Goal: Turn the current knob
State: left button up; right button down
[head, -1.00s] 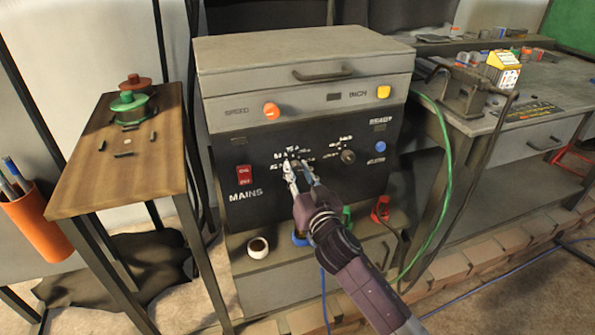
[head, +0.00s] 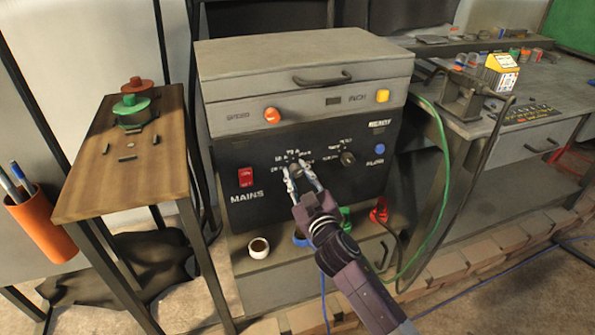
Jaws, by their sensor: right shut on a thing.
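The welding machine's black front panel (head: 225,160) carries two dark knobs with white scale marks. My right gripper (head: 298,172) reaches up from below, its two fingers closed around the left knob (head: 295,168), which is mostly hidden between the fingertips. The other knob (head: 347,159) stands free to the right. The labels around the knobs are too small to read, so I cannot tell from them which is the current knob. My left gripper is not in view.
A red MAINS switch (head: 246,178) sits left of the knobs and a blue button (head: 379,148) right. An orange knob (head: 272,115) is above. A green cable (head: 446,165) hangs at the right.

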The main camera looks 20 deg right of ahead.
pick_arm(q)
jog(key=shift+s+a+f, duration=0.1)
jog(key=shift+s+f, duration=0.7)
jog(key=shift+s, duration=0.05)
pick_arm(e)
jog(key=shift+n, duration=1.3)
jog(key=c, duration=1.6)
grip_release()
jog(key=shift+s, duration=0.1)
jog(key=s, duration=1.1)
jog(key=shift+s+d+f, duration=0.1)
jog(key=shift+s, duration=0.3)
